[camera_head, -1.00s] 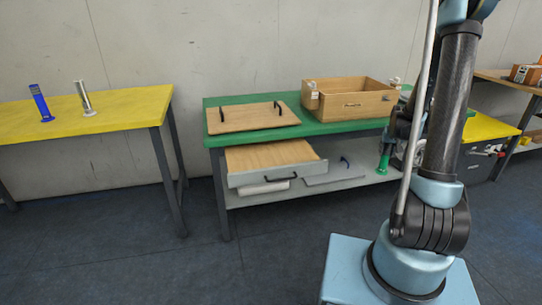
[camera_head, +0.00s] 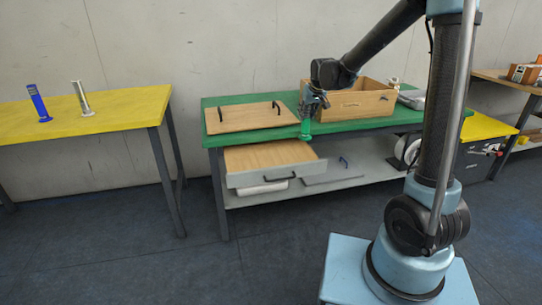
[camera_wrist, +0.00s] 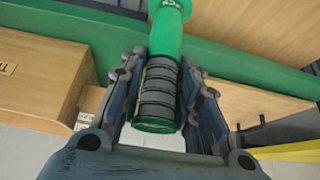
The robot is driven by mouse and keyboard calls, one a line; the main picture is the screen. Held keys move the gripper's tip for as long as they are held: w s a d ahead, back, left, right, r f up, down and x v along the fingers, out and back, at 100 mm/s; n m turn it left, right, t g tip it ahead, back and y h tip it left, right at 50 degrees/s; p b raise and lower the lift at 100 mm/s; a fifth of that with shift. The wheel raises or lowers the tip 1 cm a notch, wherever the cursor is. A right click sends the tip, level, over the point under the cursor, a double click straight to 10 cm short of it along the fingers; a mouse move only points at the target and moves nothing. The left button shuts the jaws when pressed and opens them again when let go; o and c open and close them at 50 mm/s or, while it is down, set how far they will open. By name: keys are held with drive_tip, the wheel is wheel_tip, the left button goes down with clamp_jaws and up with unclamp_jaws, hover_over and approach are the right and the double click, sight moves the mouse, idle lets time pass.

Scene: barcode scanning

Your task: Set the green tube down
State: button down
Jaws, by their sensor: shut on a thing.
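The green tube (camera_head: 305,129) hangs below my gripper (camera_head: 312,101) in the head view, in front of the green table's (camera_head: 228,142) front edge, between the wooden board and the wooden box. In the wrist view my gripper (camera_wrist: 158,112) is shut on the green tube (camera_wrist: 167,35), with its fingers on either side of the dark ringed section. A green end cap shows at the near end. The tube appears off the tabletop; its exact height is hard to tell.
A wooden box (camera_head: 362,105) and a wooden board with handles (camera_head: 250,118) sit on the green table. An open drawer (camera_head: 275,176) sticks out below. A yellow table (camera_head: 120,108) at left bears a blue tube (camera_head: 39,103) and a silver tube (camera_head: 82,98), with free room.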

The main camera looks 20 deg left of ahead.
drive_tip(key=s+a+r+n, duration=0.2)
drive_tip(key=s+a+r, duration=0.35)
drive_tip(key=a, duration=0.35)
wheel_tip(320, 180, down, 10)
drive_tip(key=s, duration=0.1)
drive_tip(key=shift+f+g+y, duration=0.15)
drive_tip(key=shift+g+y, duration=0.15)
drive_tip(key=shift+y, duration=0.1)
drive_tip(key=c, duration=1.2)
unclamp_jaws()
drive_tip(key=shift+f, duration=0.1)
